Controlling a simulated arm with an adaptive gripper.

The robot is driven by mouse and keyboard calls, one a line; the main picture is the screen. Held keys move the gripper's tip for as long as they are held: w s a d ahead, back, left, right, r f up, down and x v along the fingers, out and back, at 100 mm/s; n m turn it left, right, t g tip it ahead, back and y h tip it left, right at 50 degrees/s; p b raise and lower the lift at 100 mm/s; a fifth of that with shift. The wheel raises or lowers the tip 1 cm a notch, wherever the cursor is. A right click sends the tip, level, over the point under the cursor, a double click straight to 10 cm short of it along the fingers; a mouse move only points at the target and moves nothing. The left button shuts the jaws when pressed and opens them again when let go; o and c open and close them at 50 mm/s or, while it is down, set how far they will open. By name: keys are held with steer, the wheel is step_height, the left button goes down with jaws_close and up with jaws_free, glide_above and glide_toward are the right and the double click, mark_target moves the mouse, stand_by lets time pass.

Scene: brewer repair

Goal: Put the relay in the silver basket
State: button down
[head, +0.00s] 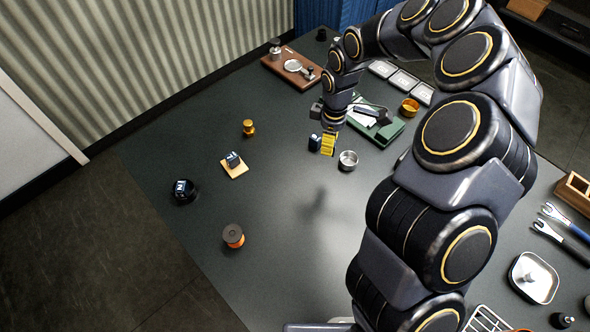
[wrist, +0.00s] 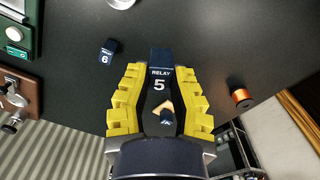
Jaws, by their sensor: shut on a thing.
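My gripper (head: 328,143) has yellow fingers, and they are shut on a dark blue relay marked 5 (wrist: 159,75). The wrist view shows the relay upright between the fingers (wrist: 160,100). In the head view I cannot make out the held relay. The shadow on the table suggests the gripper is raised above it. The silver basket (head: 348,160), a small round metal cup, stands on the table to the right of the gripper in the head view. Its edge shows at the top of the wrist view (wrist: 121,3). Its inside looks empty.
Another relay, marked 6 (wrist: 109,50), stands on the table (head: 315,143). The central table is clear.

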steer(key=w+d+r+m, duration=0.1)
steer(key=w+d+m, duration=0.3)
steer(key=d+m, duration=0.2)
glide_above(347, 163)
steer(key=shift+f, duration=4.2)
steer(key=c, duration=1)
jaws_free()
steer(key=shift+r, duration=0.1)
step_height(347, 163, up, 7)
